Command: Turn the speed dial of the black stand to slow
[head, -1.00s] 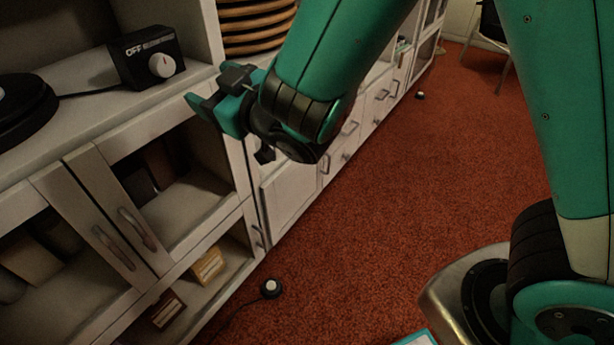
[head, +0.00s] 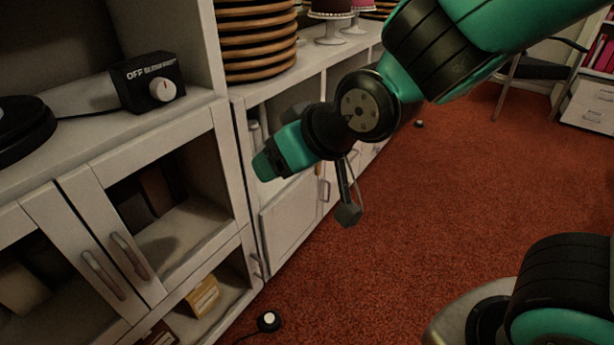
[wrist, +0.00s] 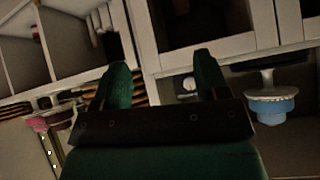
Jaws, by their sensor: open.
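The black stand (head: 22,130) is a dark round turntable at the left edge of the head view, on the white cabinet top. A cable runs from it to a black control box (head: 140,76) labelled OFF, with further words too small to read. The box's front carries a white round dial (head: 163,90); its exact setting is too small to tell. My green gripper (head: 268,165) is open and empty, apart from the box, to its right and lower. In the wrist view, a pale round knob (wrist: 189,84) shows between the open fingers (wrist: 162,78), probably the dial.
Stacked wooden boards (head: 258,42) stand right of the box, beyond a white upright panel. Cakes on stands (head: 331,28) are behind. Cabinet doors with handles (head: 130,255) lie below.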

